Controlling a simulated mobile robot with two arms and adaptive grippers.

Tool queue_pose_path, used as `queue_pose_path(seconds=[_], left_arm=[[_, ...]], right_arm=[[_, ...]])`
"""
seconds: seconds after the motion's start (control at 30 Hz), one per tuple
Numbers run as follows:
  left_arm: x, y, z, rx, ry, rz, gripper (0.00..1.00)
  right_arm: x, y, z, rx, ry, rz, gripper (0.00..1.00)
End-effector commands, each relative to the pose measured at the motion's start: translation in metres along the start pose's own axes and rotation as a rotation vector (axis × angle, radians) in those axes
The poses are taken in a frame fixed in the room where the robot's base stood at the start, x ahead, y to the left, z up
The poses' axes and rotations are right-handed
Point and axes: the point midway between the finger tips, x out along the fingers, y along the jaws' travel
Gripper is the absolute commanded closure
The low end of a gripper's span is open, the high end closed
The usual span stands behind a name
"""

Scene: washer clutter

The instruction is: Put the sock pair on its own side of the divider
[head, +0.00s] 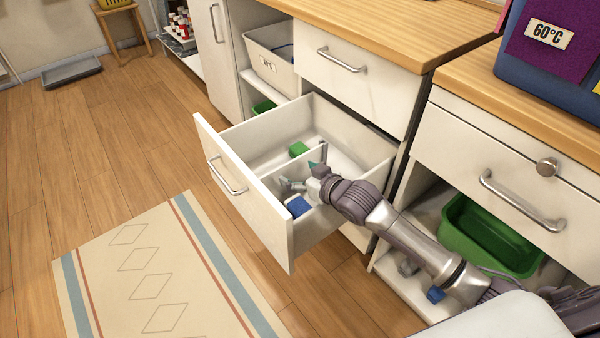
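The open drawer (262,213) has a divider (325,154) across its inside. A small green bundle (299,149) lies in the compartment beyond the divider. A small blue item with a pale edge (298,206) lies in the nearer compartment, by the drawer front. I cannot tell for certain which of these is the sock pair. My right gripper (299,176) reaches down into the drawer between the two items, with its fingers spread and nothing visible between them. My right arm hides part of the divider and the nearer compartment. My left gripper is not in view.
A green basin (490,235) sits on the open shelf at right, below a closed drawer with a handle (520,200). A blue container (550,60) labelled 60°C stands on the counter. A white bin (270,58) is behind the open drawer. A patterned rug (150,270) covers the floor.

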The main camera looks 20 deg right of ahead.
Motion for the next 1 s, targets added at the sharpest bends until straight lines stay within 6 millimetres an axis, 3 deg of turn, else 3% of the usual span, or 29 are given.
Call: queue_pose_path(seconds=[0.3,0.43,0.8,1.0], left_arm=[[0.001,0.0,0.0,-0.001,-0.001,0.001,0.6],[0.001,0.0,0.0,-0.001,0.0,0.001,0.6],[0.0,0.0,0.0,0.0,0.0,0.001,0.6],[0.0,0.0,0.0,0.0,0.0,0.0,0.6]], right_arm=[[-0.001,0.0,0.001,0.0,-0.002,0.0,0.11],[-0.011,0.0,0.002,-0.001,-0.003,0.0,0.11],[-0.085,0.0,0.002,-0.001,-0.004,0.0,0.11],[-0.113,0.0,0.002,-0.001,-0.003,0.0,0.11]])
